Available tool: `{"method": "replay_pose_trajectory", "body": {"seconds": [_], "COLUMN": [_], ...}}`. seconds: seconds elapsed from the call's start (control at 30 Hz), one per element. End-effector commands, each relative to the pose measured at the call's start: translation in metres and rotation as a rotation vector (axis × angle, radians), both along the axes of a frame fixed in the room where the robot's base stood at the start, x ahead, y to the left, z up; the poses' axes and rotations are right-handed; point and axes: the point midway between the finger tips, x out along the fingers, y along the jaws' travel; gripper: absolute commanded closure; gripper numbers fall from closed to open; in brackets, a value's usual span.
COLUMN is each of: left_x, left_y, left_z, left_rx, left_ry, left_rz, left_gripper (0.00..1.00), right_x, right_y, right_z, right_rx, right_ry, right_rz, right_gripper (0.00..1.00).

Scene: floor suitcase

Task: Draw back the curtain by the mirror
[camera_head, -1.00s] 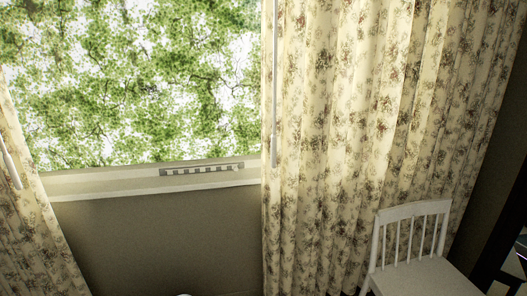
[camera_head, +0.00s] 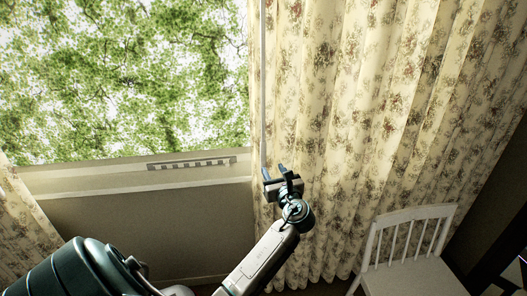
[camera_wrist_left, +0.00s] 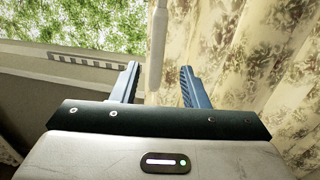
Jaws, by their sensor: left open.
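The right floral curtain (camera_head: 350,130) hangs closed in folds beside the window; it fills the right of the left wrist view (camera_wrist_left: 230,60). A thin white wand (camera_head: 263,90) hangs along its left edge. My left gripper (camera_head: 275,171) is open and empty, near the wand's lower end. In the left wrist view the wand (camera_wrist_left: 157,45) comes down between the two blue fingers, with a gap on each side; whether its tip lies in the jaws in depth I cannot tell. The left curtain (camera_head: 22,230) is partly in view. No mirror can be clearly made out.
A white chair (camera_head: 410,260) stands at the lower right, in front of the curtain. The window sill (camera_head: 120,180) holds a low slatted strip (camera_head: 190,163). A dark-framed thing stands at the right edge. The wall under the window is clear.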

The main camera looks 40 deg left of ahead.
Motion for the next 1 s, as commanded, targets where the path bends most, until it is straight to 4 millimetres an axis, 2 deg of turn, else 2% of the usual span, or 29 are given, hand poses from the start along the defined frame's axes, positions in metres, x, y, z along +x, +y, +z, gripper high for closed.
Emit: {"method": "replay_pose_trajectory", "body": {"seconds": [0.07, 0.27, 0.5, 0.6, 0.77, 1.0], "left_x": [0.001, 0.017, 0.039, 0.046, 0.051, 0.052], "left_y": [0.005, 0.032, 0.071, 0.082, 0.092, 0.093], "left_z": [0.008, 0.010, 0.009, 0.008, 0.006, 0.004], "left_rx": [0.014, 0.018, 0.014, 0.013, 0.012, 0.011], "left_ry": [0.005, 0.007, 0.007, 0.005, 0.005, 0.004], "left_rz": [0.008, 0.008, 0.008, 0.006, 0.006, 0.005], "left_gripper": [0.59, 0.59, 0.59, 0.59, 0.59, 0.59], "right_x": [-0.002, -0.006, 0.001, 0.004, 0.003, 0.002], "right_y": [-0.002, -0.006, -0.004, 0.000, 0.006, 0.006], "right_z": [0.004, 0.016, 0.031, 0.035, 0.037, 0.037], "right_rx": [-0.002, -0.006, -0.004, 0.000, 0.006, 0.006], "right_ry": [0.002, 0.008, -0.001, -0.004, -0.003, -0.001], "right_rz": [0.001, 0.002, 0.002, 0.000, -0.002, -0.002], "right_gripper": [0.64, 0.64, 0.64, 0.64, 0.64, 0.64]}}
